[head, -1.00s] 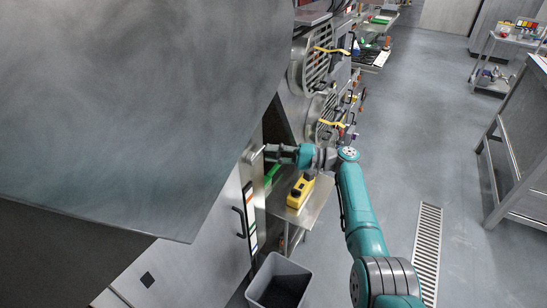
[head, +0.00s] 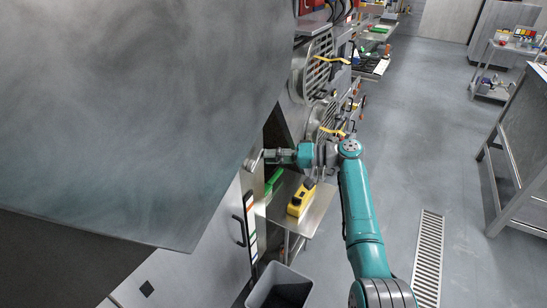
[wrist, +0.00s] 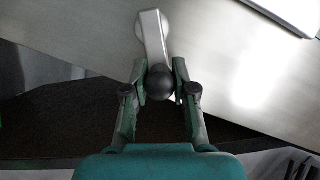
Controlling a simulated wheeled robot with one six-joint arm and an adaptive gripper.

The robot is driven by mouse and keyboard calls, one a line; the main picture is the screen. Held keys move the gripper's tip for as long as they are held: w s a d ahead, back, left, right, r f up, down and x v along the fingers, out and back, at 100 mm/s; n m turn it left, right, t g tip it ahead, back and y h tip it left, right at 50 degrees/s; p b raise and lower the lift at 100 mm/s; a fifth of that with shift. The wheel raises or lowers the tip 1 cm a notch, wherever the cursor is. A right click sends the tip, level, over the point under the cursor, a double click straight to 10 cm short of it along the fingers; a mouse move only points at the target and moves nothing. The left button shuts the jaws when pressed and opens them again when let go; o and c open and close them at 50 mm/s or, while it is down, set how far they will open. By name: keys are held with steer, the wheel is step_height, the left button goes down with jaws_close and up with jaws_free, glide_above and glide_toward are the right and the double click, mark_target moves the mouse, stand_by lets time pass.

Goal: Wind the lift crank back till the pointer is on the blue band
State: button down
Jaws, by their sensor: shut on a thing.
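The lift crank shows in the wrist view as a pale metal arm (wrist: 152,37) with a dark round knob (wrist: 160,84) at its near end. My gripper (wrist: 161,80) is shut on this knob, one finger on each side. In the head view, my gripper (head: 268,156) reaches left to the crank (head: 251,163) at the edge of the large grey metal housing. Below it, a narrow upright strip with coloured bands (head: 250,222) runs down the front panel. The pointer and its band are too small to tell.
A small metal table (head: 318,212) below my arm holds a yellow device (head: 301,198) and a green thing (head: 274,181). A grey bin (head: 280,286) stands on the floor near the panel. A black handle (head: 239,230) sticks out beside the strip.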

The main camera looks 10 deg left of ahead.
steer(key=c, duration=0.9)
jaws_free()
steer(key=d, duration=0.4)
steer(key=d+r, duration=0.1)
steer(key=d, duration=0.6)
steer(key=shift+d+r, duration=0.35)
